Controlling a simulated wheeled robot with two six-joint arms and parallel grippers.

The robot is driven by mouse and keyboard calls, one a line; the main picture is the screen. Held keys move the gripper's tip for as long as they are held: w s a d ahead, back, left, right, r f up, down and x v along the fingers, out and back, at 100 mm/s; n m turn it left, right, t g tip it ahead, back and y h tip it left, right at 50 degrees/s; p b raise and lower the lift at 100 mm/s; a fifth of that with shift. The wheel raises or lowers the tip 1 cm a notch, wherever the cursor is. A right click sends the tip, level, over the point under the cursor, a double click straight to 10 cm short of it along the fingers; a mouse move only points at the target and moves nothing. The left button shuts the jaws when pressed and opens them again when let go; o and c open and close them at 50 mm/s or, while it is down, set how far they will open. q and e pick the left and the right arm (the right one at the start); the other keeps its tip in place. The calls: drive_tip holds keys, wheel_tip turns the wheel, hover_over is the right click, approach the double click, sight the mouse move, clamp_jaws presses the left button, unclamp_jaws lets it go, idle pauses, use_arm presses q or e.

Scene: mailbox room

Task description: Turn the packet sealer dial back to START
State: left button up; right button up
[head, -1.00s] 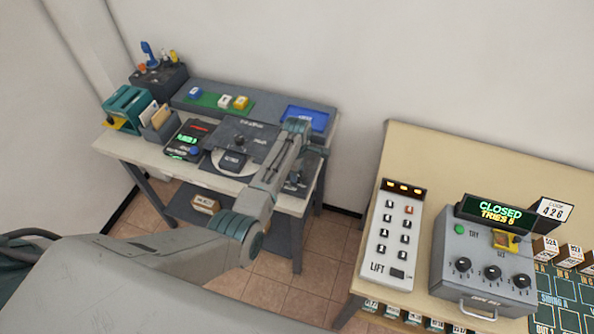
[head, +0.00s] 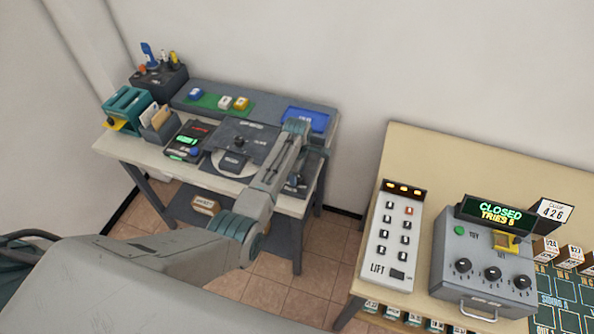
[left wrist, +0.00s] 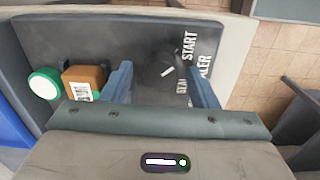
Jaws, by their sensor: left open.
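The packet sealer (left wrist: 60,45) is a dark panel filling the upper part of the left wrist view. Its round black dial (left wrist: 154,72) has a white pointer line slanting up and right, toward the white lettering. The word START (left wrist: 189,45) is printed beside the dial, with more lettering partly covered by a finger. My left gripper (left wrist: 160,75) is open, its two blue-grey fingers on either side of the dial; I cannot tell whether they touch it. In the head view my left arm hides most of the sealer and the gripper. My right gripper is not in view.
On the sealer panel, a brown packet with a barcode (left wrist: 82,83) and a green-rimmed white button (left wrist: 44,84) lie left of the fingers. The left table also holds a blue tray (head: 306,118) and a teal rack (head: 127,104). A tan table (head: 420,145) with a control box (head: 465,245) stands at right.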

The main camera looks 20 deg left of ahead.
use_arm(q)
drive_tip(key=shift+r, duration=0.1)
wheel_tip(320, 180, up, 11)
drive_tip(key=b, duration=0.3)
drive_tip(key=shift+f, duration=0.2)
drive_tip(key=shift+s, duration=0.1)
